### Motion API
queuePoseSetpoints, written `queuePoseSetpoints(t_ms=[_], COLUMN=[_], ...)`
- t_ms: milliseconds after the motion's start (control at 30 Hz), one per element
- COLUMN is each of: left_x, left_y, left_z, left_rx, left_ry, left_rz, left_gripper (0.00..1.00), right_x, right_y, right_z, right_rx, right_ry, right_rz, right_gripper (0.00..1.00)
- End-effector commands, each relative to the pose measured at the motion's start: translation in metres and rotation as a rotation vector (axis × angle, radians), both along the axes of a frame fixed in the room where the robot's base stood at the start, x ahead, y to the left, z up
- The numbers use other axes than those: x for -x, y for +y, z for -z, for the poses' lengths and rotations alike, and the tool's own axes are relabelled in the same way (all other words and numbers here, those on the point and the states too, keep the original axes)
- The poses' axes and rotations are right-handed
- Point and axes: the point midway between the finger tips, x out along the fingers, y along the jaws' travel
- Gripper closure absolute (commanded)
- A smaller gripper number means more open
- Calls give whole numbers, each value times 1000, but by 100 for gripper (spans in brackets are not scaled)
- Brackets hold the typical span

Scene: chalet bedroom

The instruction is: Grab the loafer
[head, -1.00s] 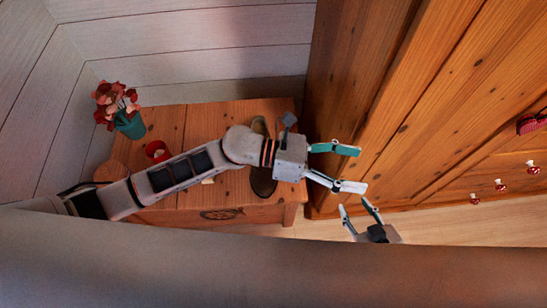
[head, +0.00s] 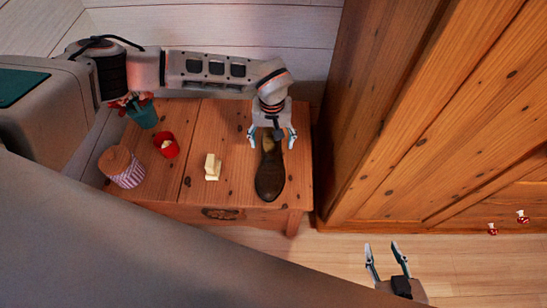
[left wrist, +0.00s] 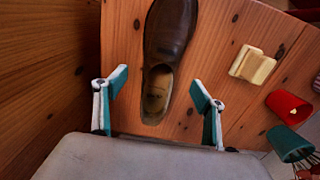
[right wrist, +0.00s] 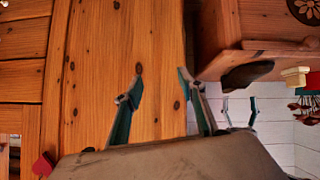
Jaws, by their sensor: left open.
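The loafer (head: 270,175) is a dark brown shoe lying on the wooden chest, toe toward the chest's front edge and tan-lined heel toward the wall. My left gripper (head: 271,138) is open above the heel end, one finger on each side of it. In the left wrist view the loafer (left wrist: 168,38) lies with its heel opening between the open fingers (left wrist: 160,88), with space on both sides. My right gripper (head: 383,262) is open and empty over the floor to the right, away from the shoe. The right wrist view shows its spread fingers (right wrist: 160,85).
A tall wooden wardrobe (head: 430,120) stands close on the right.

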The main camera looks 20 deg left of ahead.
Motion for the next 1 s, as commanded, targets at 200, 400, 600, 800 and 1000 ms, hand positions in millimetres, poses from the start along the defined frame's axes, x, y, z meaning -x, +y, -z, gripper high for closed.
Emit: queuePoseSetpoints(t_ms=[200, 400, 600, 800, 1000], left_x=[2, 5, 3, 2, 2], left_y=[-1, 1, 1, 0, 0], left_z=[21, 50, 67, 65, 65], left_rx=[2, 5, 5, 6, 5], left_ry=[4, 11, 5, 1, 2], left_rz=[-1, -2, -2, -1, -1], left_gripper=[30, 30, 30, 32, 83], right_x=[-1, 5, 2, -1, -1], right_y=[2, 5, 9, 9, 7], right_z=[-2, 9, 2, -1, 1], right_rx=[-7, -9, -15, -13, -11], right_ry=[-6, 12, -2, -9, -6], right_rz=[-2, -6, -15, -17, -16], right_gripper=[60, 60, 60, 60, 60])
